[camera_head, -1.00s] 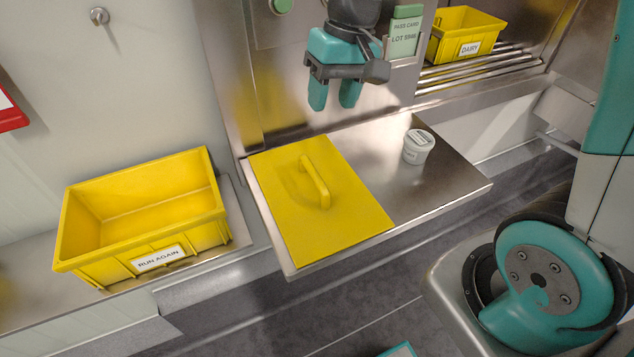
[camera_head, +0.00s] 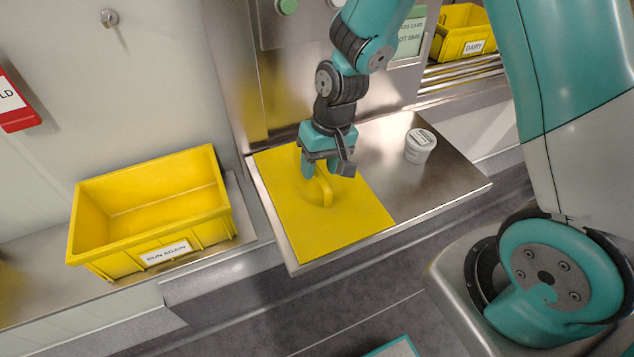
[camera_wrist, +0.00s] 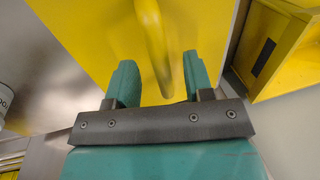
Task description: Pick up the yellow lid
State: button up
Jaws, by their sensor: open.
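The yellow lid (camera_head: 340,225) is a flat square plate lying on the left part of the steel shelf. Its raised bar handle (camera_head: 324,187) stands near its middle. My gripper (camera_head: 323,172) is over the lid at the far end of the handle, fingers pointing down. In the wrist view the lid (camera_wrist: 90,35) fills much of the picture, and the handle (camera_wrist: 152,35) runs to between the two open teal fingers (camera_wrist: 160,80). The gripper holds nothing. Whether a finger touches the lid or handle cannot be told. The gripper hides the lid's far part in the head view.
A white tub (camera_head: 419,146) stands on the shelf (camera_head: 440,185) right of the lid. A yellow "RUN AGAIN" crate (camera_head: 150,215) is to the left. A yellow "DAIRY" crate (camera_head: 462,35) sits on rollers at the back right. A steel panel rises behind the shelf.

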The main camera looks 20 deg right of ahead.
aim_at(318, 171)
jog(key=shift+a+f, duration=0.25)
jog(key=shift+f, duration=0.95)
grip_shut()
jog(key=shift+r, duration=0.2)
notch_tip(318, 171, up, 20)
jog(key=b, duration=0.1)
jog(key=shift+f, duration=0.1)
jog(key=c, duration=0.6)
grip_release()
grip_shut()
